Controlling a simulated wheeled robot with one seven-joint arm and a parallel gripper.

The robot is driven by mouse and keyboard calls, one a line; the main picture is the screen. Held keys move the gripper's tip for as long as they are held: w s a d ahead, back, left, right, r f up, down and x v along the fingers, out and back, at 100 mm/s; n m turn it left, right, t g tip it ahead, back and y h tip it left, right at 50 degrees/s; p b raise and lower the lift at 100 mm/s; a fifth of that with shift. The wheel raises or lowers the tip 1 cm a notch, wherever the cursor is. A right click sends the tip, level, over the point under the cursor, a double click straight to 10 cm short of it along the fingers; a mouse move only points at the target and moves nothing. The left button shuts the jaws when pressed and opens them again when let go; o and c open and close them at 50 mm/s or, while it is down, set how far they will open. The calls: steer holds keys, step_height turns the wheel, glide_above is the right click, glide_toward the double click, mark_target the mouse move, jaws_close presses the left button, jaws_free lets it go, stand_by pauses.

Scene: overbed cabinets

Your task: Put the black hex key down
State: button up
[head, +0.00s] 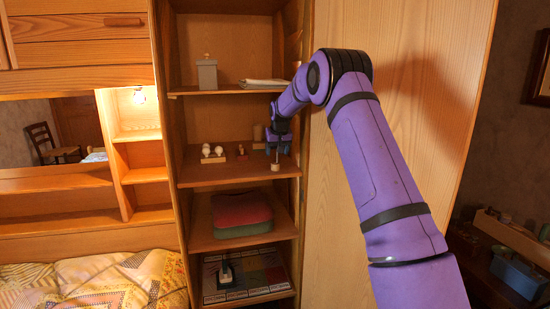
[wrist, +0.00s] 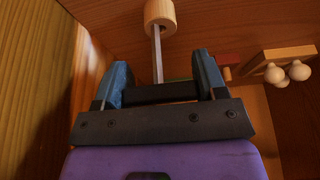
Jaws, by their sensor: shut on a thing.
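My gripper (head: 278,142) reaches into the middle compartment of the open shelf unit, near its right side. In the wrist view my gripper (wrist: 160,68) shows blue fingers set apart, with a dark bar between them. I take this bar to be the black hex key (wrist: 160,92), held between the fingers. A thin grey shaft (wrist: 157,50) runs from there to a pale wooden cylinder (wrist: 160,12). In the head view this cylinder (head: 275,167) is just below my gripper, near the shelf's front edge. I cannot tell whether it touches the shelf or is joined to the key.
The middle shelf (head: 230,174) also holds a block with pale round knobs (head: 213,153), left of my gripper, and a small reddish item (head: 241,151). The front left of this shelf is bare. The cabinet side is close on the right.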

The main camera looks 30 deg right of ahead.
mark_target(275, 163)
steer(key=shift+w+f, duration=0.15)
steer(key=shift+w, duration=0.6)
steer(key=shift+w+f, duration=0.15)
steer(key=shift+f, duration=1.4)
steer(key=o, duration=1)
